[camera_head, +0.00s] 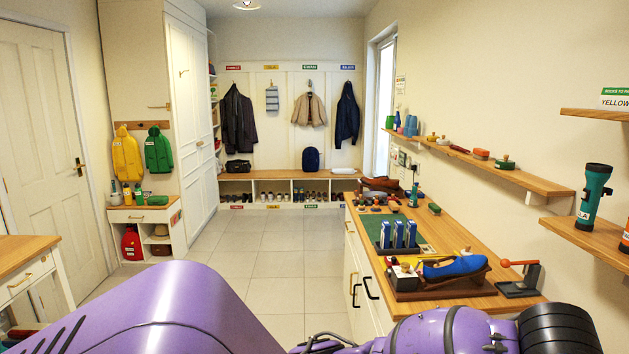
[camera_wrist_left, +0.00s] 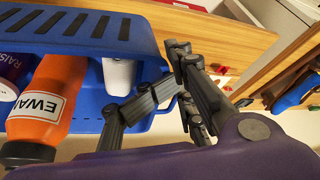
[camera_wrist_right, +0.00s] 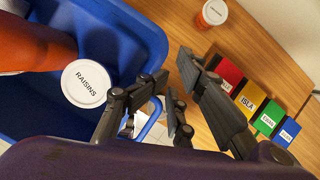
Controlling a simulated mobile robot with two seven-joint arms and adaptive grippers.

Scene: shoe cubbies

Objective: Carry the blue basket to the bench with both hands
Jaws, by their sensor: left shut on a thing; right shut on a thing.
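The blue basket shows in the left wrist view (camera_wrist_left: 60,32), with a slotted side, and in the right wrist view (camera_wrist_right: 125,32). It is out of the head view. Inside are an orange bottle labelled EWAN (camera_wrist_left: 45,90) and a white-lidded raisins jar (camera_wrist_right: 86,83). My left gripper (camera_wrist_left: 172,76) is shut at one side of the basket. My right gripper (camera_wrist_right: 172,78) is shut at its blue handle (camera_wrist_right: 150,118), with the exact contact partly hidden by the fingers. The wooden-topped bench (camera_head: 282,174) stands at the far wall below hanging coats.
The tiled floor (camera_head: 270,262) is clear up to the bench. A cluttered wooden counter (camera_head: 455,245) runs along the right, with wall shelves above. A small table (camera_head: 22,250) and a low cabinet (camera_head: 150,215) stand left. A black bag, blue backpack and white item rest on the bench.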

